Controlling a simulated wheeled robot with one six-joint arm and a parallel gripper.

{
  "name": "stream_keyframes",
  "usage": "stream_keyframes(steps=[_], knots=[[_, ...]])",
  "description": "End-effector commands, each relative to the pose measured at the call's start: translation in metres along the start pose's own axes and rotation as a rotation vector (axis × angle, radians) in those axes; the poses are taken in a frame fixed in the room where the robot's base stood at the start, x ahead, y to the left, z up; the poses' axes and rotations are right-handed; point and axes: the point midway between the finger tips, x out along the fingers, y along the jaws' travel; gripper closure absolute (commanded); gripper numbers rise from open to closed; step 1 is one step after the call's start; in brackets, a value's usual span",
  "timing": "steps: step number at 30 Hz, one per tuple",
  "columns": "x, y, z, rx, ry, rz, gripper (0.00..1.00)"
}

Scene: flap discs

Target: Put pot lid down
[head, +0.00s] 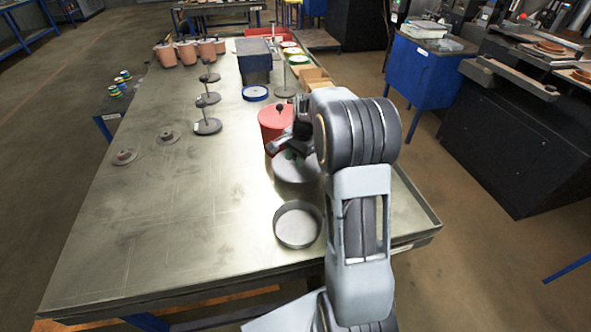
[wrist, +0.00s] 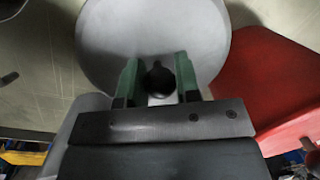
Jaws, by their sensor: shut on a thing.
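The pot lid is a round grey disc (wrist: 150,30) with a black knob (wrist: 158,80). In the wrist view my gripper (wrist: 158,84) has its green fingers on both sides of the knob and is shut on it. In the head view the lid (head: 292,174) shows below my gripper (head: 289,154), partly hidden by my arm. I cannot tell whether it touches anything below. An open, empty grey round pan (head: 298,226) stands on the table nearer to me.
A dark box (head: 254,66), a stand with discs (head: 208,100) and small discs (head: 125,157) are on the metal table (head: 170,220). Its front left is clear.

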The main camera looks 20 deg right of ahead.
Motion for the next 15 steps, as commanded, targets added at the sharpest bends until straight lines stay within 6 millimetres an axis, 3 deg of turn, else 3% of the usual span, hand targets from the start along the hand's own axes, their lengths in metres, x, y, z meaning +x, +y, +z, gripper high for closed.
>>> stream_keyframes(steps=[6, 15], knots=[[0.013, 0.001, -0.001, -0.002, -0.001, 0.0, 0.95], [0.049, 0.006, -0.004, -0.002, -0.001, 0.001, 0.95]])
